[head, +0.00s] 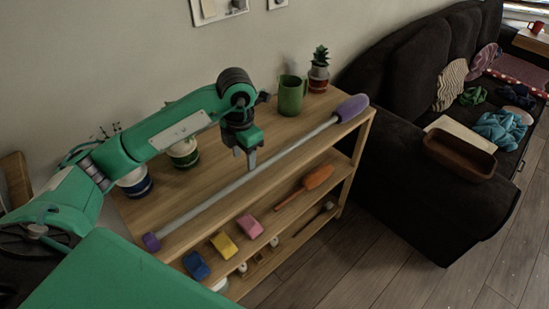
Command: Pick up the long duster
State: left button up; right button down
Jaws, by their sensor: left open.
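The long duster (219,192) lies along the top of the wooden shelf unit, with a grey pole running from lower left to upper right. Its purple head (352,107) is at the right end of the top, and its purple end cap (151,242) is at the near left end. My left gripper (248,163) points down over the middle of the pole, with its fingers at or just above it. It is open, and I cannot tell whether the fingers straddle the pole. My right gripper is not in view.
On the shelf top stand a green mug (291,96), a potted plant (319,72) and white-banded pots (184,152) behind my arm. Lower shelves hold an orange brush (304,187) and blue, yellow and pink blocks (223,245). A dark sofa (405,165) stands right; floor is clear before it.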

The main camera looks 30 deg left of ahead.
aim_at(245, 175)
pick_arm(q)
notch_tip(245, 175, down, 5)
notch_tip(245, 175, down, 4)
jog(key=shift+w+a+f+p, duration=0.1)
jog(key=shift+a+f+p, duration=0.1)
jog(key=shift+p, duration=0.5)
jog(key=shift+f, duration=0.25)
jog(key=c, duration=0.9)
grip_shut()
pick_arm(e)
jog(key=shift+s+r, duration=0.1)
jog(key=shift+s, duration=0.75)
pick_arm(q)
jog(key=shift+r, duration=0.1)
